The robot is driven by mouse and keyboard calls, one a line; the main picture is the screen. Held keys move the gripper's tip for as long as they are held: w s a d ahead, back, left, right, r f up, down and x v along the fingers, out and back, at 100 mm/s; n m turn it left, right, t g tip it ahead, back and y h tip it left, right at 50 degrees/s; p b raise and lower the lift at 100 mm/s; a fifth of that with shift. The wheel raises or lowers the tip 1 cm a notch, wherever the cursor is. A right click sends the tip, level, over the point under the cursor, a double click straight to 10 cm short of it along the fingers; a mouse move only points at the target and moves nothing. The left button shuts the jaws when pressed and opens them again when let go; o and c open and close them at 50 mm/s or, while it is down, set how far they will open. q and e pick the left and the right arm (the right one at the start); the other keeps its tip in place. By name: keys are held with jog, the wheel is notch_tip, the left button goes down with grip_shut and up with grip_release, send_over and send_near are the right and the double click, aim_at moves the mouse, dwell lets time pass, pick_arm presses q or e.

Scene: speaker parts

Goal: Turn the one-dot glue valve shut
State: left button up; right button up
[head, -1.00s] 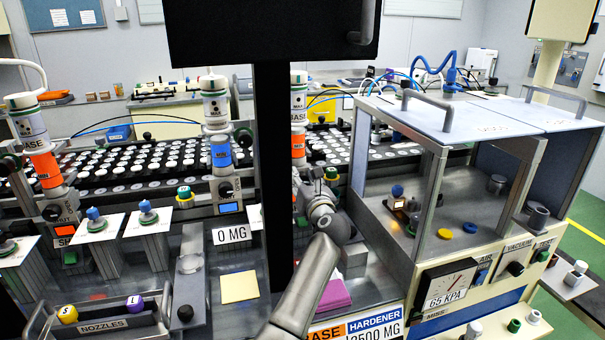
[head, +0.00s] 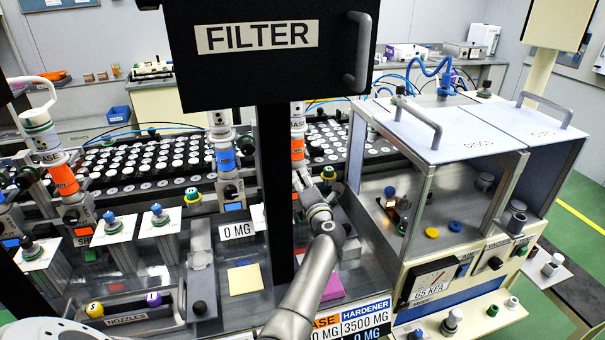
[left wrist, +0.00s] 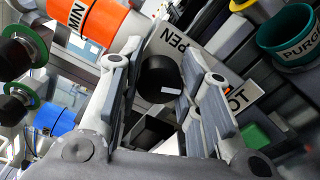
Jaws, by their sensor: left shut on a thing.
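My left gripper (head: 325,180) reaches up to the dispenser just right of the black post. In the left wrist view its two fingers stand on either side of a black round knob (left wrist: 158,78) with a white mark, and they are shut on it. This valve knob sits in front of a plate (left wrist: 215,65) partly reading "PEN" and "OT". An orange band (left wrist: 88,20) marked "MIN" is beside it, matching the orange-banded dispenser (head: 297,148) in the head view. The post and gripper hide this valve in the head view, and I cannot read its dots. My right gripper is not in view.
A black FILTER box (head: 275,45) on a post blocks the centre. Other dispensers stand left, one orange-banded (head: 63,180), one blue-banded (head: 225,158). A frame-sided cabinet (head: 425,190) stands close to the right. A teal PURGE cup (left wrist: 290,35) is near the gripper.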

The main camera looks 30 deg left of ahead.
pick_arm(q)
jog(key=m+p, duration=0.2)
jog(key=m, duration=0.1)
jog(key=shift+d, duration=0.1)
jog(key=shift+f+m+p, duration=0.1)
jog(key=shift+m+p, duration=0.4)
jog(key=shift+m, duration=0.2)
jog(key=shift+f, duration=0.1)
